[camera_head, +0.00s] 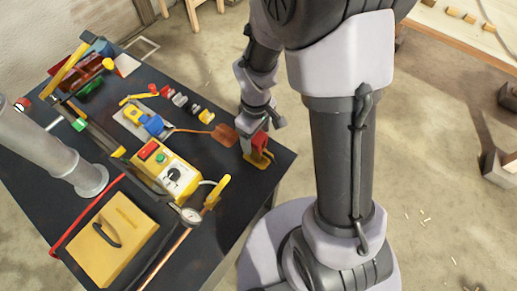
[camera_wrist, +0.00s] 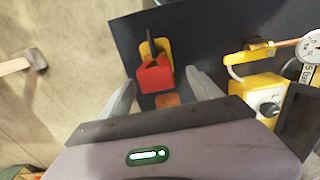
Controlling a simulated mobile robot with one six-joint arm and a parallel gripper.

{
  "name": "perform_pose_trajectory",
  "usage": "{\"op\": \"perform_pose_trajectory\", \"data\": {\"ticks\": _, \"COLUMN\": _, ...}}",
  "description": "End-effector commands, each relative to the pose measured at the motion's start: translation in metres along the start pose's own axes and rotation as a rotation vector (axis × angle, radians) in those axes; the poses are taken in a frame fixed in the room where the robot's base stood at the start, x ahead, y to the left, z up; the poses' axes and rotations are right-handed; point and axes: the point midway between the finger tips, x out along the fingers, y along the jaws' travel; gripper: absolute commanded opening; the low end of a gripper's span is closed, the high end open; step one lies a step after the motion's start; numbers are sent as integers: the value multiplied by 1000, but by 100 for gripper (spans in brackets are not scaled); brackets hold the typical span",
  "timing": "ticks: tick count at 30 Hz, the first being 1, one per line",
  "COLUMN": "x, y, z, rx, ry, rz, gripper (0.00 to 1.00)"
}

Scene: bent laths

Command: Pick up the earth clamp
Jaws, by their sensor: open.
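The earth clamp looks like a red and yellow piece (camera_head: 261,158) near the right edge of the dark table. It also shows in the wrist view (camera_wrist: 154,76), its red block toward me and its yellow part beyond. My gripper (camera_wrist: 160,84) is open, one finger on each side of the red block. Gaps seem to show between the fingers and the block. In the head view my gripper (camera_head: 255,138) comes down over the clamp and partly hides it.
A yellow control box (camera_head: 165,172) with a dial stands left of the clamp, with a gauge (camera_head: 190,216) and copper pipe in front. A brown patch (camera_head: 224,135) lies beside the clamp. A blue and yellow tool (camera_head: 146,121) lies behind. The table's right edge is close.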

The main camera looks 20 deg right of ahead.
Motion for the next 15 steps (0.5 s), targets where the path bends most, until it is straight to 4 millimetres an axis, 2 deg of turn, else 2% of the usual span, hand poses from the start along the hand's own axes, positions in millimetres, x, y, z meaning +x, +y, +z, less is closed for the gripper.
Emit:
{"op": "perform_pose_trajectory", "data": {"ticks": 3, "x": 29, "y": 4, "z": 5, "rx": 1, "ry": -3, "rz": -2, "gripper": 73}}
{"op": "perform_pose_trajectory", "data": {"ticks": 6, "x": 44, "y": 5, "z": 5, "rx": -1, "ry": -2, "rz": -1, "gripper": 73}}
{"op": "perform_pose_trajectory", "data": {"ticks": 14, "x": 47, "y": 5, "z": 5, "rx": 1, "ry": -1, "rz": 0, "gripper": 73}}
{"op": "perform_pose_trajectory", "data": {"ticks": 15, "x": 47, "y": 5, "z": 5, "rx": 1, "ry": -1, "rz": 0, "gripper": 67}}
